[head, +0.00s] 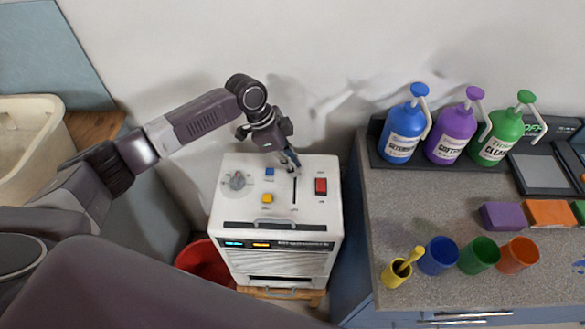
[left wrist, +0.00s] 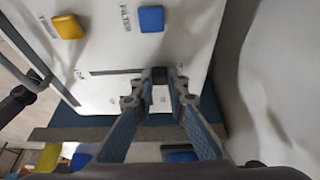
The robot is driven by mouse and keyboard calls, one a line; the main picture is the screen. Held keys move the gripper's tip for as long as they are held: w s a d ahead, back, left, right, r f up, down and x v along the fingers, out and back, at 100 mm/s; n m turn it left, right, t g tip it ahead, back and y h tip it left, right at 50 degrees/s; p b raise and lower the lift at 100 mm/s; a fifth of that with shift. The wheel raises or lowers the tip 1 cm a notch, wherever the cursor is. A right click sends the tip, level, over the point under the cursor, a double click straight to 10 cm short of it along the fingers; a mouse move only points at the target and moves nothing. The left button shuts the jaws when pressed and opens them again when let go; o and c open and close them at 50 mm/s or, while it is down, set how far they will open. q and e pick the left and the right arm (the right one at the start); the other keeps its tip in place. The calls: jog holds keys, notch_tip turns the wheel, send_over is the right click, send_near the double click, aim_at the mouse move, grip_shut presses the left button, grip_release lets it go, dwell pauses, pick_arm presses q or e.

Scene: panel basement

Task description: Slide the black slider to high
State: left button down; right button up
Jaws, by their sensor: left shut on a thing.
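The white machine (head: 225,212) stands with its control panel facing up. Its slider slot (head: 294,190) is a thin dark line running front to back on the panel. My left gripper (head: 293,167) reaches down from behind to the far end of this slot. In the left wrist view, the black slider (left wrist: 159,75) sits between my left fingertips (left wrist: 160,88), which are shut on it. The slot (left wrist: 112,72) runs away to the left from the slider there. In the head view the slider is hidden by the fingers. My right gripper is not in view.
The panel also has a grey dial (head: 238,181), a blue button (head: 270,171), a yellow button (head: 267,198) and a red switch (head: 321,186). A counter (head: 400,190) with bottles and cups is to the right. A red bucket (head: 205,258) is at the left.

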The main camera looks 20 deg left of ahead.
pick_arm(q)
jog(key=shift+w+a+r, duration=0.15)
jog(key=shift+w+r, duration=0.05)
jog(key=shift+w, duration=0.1)
jog(key=c, duration=1.9)
grip_release()
jog(key=shift+f, duration=0.15)
jog(key=v, duration=1.2)
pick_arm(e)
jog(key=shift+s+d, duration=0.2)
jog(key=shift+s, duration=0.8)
